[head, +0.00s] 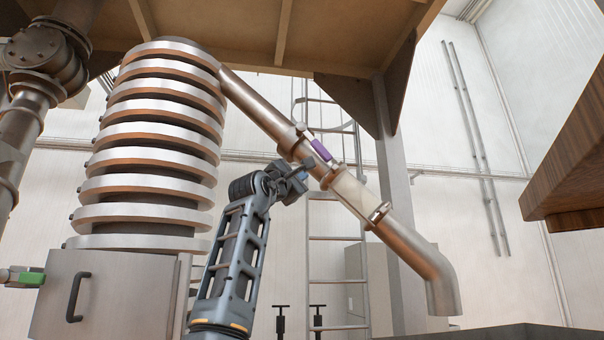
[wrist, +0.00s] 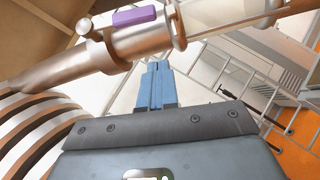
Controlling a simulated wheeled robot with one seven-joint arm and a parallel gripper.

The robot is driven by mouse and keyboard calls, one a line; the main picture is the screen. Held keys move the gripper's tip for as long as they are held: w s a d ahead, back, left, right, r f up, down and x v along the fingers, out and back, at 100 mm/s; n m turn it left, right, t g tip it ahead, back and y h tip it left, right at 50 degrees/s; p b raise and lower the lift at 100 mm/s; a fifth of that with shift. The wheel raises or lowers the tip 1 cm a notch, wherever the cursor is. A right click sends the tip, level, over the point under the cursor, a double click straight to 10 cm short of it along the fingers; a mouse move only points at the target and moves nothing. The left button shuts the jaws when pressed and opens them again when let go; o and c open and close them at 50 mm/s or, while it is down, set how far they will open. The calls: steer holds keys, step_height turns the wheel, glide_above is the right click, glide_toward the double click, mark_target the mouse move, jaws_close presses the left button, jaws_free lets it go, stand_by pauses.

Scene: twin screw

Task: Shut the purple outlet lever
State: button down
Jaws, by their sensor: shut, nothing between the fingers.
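The purple outlet lever (head: 322,150) sits on the upper side of the slanted metal outlet pipe (head: 258,108), and its purple grip lies roughly along the pipe. In the wrist view the purple lever (wrist: 134,16) is at the top, above the pipe's collar, with a round knob (wrist: 84,27) to its left. My gripper (head: 304,168) is just left of and below the lever, close to the pipe. In the wrist view my gripper's blue fingers (wrist: 157,70) are together, empty, and point at the pipe just below the lever. I cannot tell whether they touch the pipe.
A ringed metal column (head: 150,150) stands left of my arm. A sight-glass section (head: 350,190) follows the lever down the pipe, which bends to a spout (head: 443,290). A ladder (head: 335,240) stands behind. A wooden block (head: 570,160) juts in at right.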

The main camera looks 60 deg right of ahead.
mark_target(313, 144)
steer(key=d+r+p, duration=0.1)
steer(key=d+r, duration=0.1)
steer(key=s+d+r+p, duration=0.1)
steer(key=d+r, duration=0.1)
steer(key=d, duration=0.1)
steer(key=s+d+r+p, duration=0.1)
steer(key=d, duration=0.2)
steer(key=shift+d+r, duration=0.2)
steer(key=shift+r, duration=0.2)
steer(key=shift+s+d, duration=0.1)
steer(key=shift+s, duration=0.1)
